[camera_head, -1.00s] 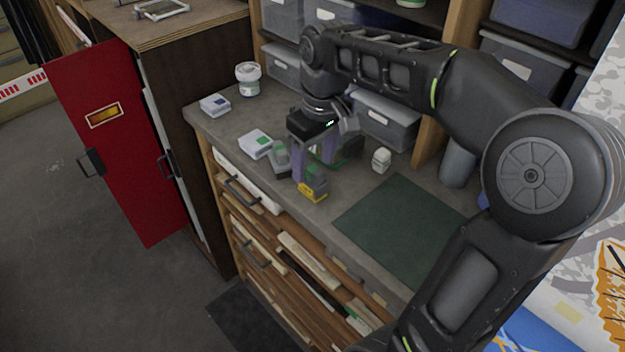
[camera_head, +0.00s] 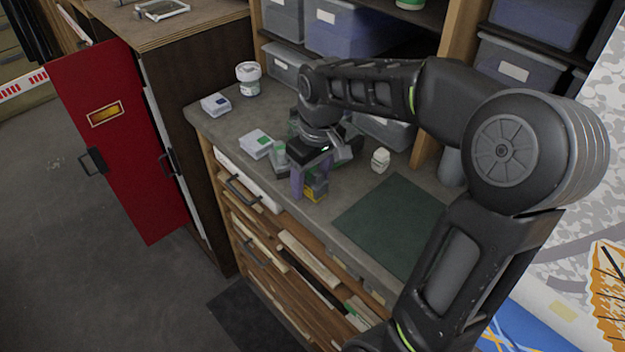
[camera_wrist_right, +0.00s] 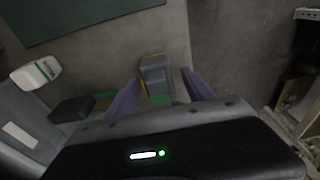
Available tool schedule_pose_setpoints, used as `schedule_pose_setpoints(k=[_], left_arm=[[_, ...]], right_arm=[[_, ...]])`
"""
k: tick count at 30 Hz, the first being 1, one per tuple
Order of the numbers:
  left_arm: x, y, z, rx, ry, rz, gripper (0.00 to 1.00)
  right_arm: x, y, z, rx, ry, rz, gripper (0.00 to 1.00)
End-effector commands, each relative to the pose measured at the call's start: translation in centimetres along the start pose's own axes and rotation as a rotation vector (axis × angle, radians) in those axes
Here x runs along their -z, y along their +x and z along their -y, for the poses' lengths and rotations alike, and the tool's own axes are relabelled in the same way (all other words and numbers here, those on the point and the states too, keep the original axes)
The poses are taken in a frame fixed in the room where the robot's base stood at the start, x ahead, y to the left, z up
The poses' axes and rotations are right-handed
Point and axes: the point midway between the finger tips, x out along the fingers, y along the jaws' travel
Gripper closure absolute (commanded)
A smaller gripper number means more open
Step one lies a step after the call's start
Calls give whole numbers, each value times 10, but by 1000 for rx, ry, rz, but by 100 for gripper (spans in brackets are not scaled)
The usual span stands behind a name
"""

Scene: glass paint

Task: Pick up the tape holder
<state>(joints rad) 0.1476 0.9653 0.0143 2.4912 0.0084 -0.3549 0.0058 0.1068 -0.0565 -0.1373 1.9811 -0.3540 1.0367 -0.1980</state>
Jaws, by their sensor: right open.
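A small grey object with yellow edges and some green, which looks like the tape holder (camera_head: 317,191), stands on the grey workbench near its front edge. In the right wrist view the tape holder (camera_wrist_right: 155,74) shows between the fingertips. My right gripper (camera_head: 309,184) points down over it, with purple fingers that partly hide it in the head view. In the wrist view the right gripper (camera_wrist_right: 163,80) is open, one finger on each side of the tape holder. I cannot tell whether they touch it. My left gripper is not in view.
A white-and-green box (camera_head: 256,144) and a grey-green item (camera_head: 279,154) stand just left of the gripper. A small white bottle (camera_head: 380,160) stands right, by a dark green mat (camera_head: 395,225). A white jar (camera_head: 248,80) stands at the back. Storage bins (camera_head: 385,130) line the back.

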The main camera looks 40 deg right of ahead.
Motion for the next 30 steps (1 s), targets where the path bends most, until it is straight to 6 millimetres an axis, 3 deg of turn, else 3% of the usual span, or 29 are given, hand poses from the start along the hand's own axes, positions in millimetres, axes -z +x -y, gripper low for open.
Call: schedule_pose_setpoints(k=[12,30], left_arm=[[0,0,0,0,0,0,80],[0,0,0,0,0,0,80]], right_arm=[[0,0,0,0,0,0,40],[0,0,0,0,0,0,88]])
